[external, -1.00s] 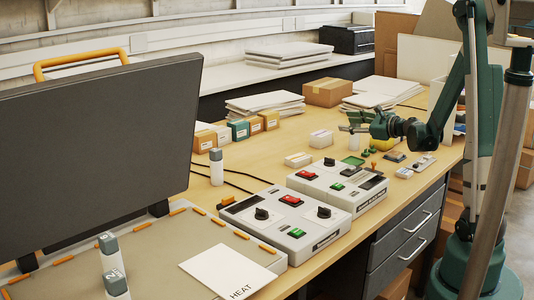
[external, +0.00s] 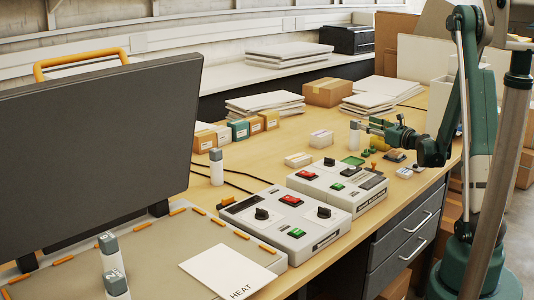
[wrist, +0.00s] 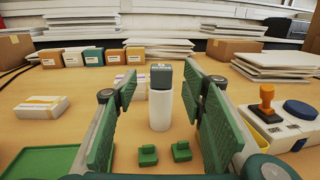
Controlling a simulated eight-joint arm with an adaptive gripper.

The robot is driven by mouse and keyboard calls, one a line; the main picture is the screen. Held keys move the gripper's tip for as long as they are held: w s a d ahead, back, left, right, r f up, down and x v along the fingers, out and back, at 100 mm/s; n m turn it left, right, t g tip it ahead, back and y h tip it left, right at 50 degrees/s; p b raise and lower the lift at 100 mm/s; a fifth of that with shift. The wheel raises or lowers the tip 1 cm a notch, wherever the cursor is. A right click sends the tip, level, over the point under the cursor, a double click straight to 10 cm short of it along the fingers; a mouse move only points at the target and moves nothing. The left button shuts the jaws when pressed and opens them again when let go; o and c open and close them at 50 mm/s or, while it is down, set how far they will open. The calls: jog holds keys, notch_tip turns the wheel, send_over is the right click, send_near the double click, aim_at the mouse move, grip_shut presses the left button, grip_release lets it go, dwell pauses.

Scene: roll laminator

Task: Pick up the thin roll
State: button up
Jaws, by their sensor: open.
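An upright white cylinder with a dark grey-green block-shaped cap (wrist: 160,100) stands on the desk, centred between my fingers in the wrist view. It is the slim roll-like thing nearest my gripper, though I cannot tell for sure that it is the thin roll. It also shows in the external view (external: 355,135), just left of the fingertips. My gripper (external: 368,125) is open and empty, level above the desk. In the wrist view its green pads (wrist: 160,120) stand wide on either side of the cylinder, with gaps on both sides.
Two small green blocks (wrist: 164,153) lie in front of the cylinder, near a green tray (wrist: 45,162). A pale box (wrist: 40,107) lies left. An orange-handled stamp (wrist: 267,100) stands right. Small boxes (wrist: 75,57) and paper stacks (wrist: 275,66) are behind. A laminator-like control unit (external: 335,185) stands nearer the camera.

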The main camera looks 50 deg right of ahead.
aim_at(356, 120)
jog(key=shift+w+d, duration=0.2)
jog(key=shift+w, duration=1.05)
jog(key=shift+w+d+f+b, duration=0.15)
jog(key=shift+w+b, duration=0.15)
jog(key=shift+w, duration=0.55)
jog(key=shift+w+d+r+b, duration=0.1)
jog(key=shift+w+d+b, duration=0.15)
jog(key=shift+w, duration=0.6)
jog(key=shift+w+d+f+b, duration=0.1)
jog(key=shift+w+b, duration=0.2)
jog(key=shift+w, duration=0.55)
jog(key=c, duration=1.2)
jog(key=shift+r+p, duration=1.3)
jog(key=shift+r, duration=3.8)
